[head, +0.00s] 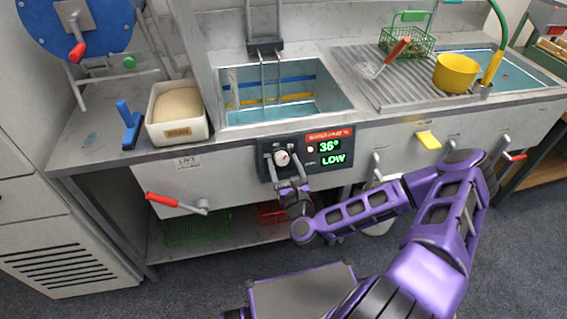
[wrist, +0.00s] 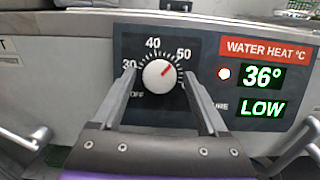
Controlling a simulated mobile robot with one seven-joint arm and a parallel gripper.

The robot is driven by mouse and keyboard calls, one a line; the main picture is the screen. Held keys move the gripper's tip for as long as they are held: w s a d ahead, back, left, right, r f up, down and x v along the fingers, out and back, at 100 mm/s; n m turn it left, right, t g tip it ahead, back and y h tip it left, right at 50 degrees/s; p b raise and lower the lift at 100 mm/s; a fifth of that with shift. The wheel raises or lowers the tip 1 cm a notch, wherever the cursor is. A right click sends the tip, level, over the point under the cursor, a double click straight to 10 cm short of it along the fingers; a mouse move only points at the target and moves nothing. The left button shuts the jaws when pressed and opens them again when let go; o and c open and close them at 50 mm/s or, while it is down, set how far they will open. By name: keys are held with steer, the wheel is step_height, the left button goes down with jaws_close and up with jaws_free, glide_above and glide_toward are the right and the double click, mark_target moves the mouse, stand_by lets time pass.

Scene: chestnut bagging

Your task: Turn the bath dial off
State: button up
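The bath dial (wrist: 160,76) is a round white knob on a black panel (wrist: 128,100) with 30, 40, 50 and OFF marks. Its red pointer tilts up and right, between 40 and 50. The dial also shows in the head view (head: 282,158) on the sink unit's front. My gripper (wrist: 164,78) faces the panel with its two grey fingers apart, one on each side of the dial. The fingers look open around it; contact is not clear. My gripper also shows in the head view (head: 290,183), just below the dial.
The green display (wrist: 262,90) reads 36° and LOW, with a lit lamp (wrist: 224,73) beside it. A red-handled lever (head: 165,200) sticks out left of the panel. The bath basin (head: 235,117) is above, with a metal hanger (head: 264,47). More levers (head: 376,165) are at right.

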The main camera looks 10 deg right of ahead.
jaws_close()
